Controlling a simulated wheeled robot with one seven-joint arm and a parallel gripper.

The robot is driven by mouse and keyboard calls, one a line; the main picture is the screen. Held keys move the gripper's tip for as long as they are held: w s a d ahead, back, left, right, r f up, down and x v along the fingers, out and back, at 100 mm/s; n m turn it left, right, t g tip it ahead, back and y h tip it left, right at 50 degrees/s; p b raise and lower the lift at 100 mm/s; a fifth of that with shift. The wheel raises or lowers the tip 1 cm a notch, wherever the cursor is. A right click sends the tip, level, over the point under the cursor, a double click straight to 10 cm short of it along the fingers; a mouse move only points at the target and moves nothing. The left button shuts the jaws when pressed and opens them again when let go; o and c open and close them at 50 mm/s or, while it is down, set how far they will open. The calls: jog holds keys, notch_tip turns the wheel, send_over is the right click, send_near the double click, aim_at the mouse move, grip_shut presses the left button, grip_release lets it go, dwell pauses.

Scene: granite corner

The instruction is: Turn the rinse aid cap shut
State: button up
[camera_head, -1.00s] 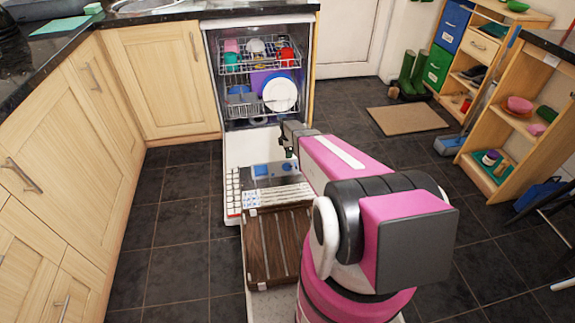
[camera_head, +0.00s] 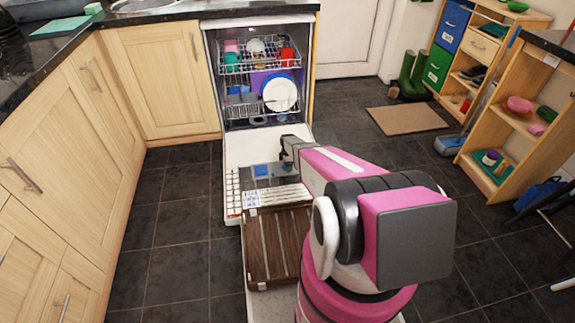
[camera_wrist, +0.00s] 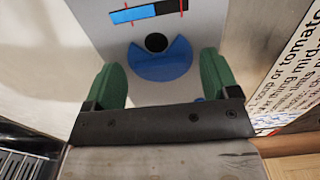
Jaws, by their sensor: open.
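The rinse aid area shows in the wrist view as a light grey panel (camera_wrist: 100,32) on the lowered dishwasher door. On it is a blue, partly cut-away disc (camera_wrist: 163,66), with a black round spot (camera_wrist: 156,42) at its upper edge. I cannot tell which part is the cap itself. My gripper (camera_wrist: 161,70) is open, its two green fingers left and right of the blue disc in the picture, with nothing gripped. Whether they touch the panel is unclear. In the head view my gripper (camera_head: 286,157) is over the door, just right of a small blue patch (camera_head: 261,170).
The dishwasher (camera_head: 212,70) stands open with loaded racks. A printed label (camera_wrist: 288,75) lies right of the panel in the wrist view. A brown slatted board (camera_head: 258,248) lies in front of the door. Cabinets (camera_head: 160,80) line the left; floor there is clear.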

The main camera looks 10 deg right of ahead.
jog(key=c, duration=0.9)
jog(key=shift+m, duration=0.3)
jog(key=m, duration=0.3)
jog(key=shift+m, duration=0.3)
jog(key=m, duration=0.4)
jog(key=shift+m, duration=0.3)
jog(key=m, duration=0.9)
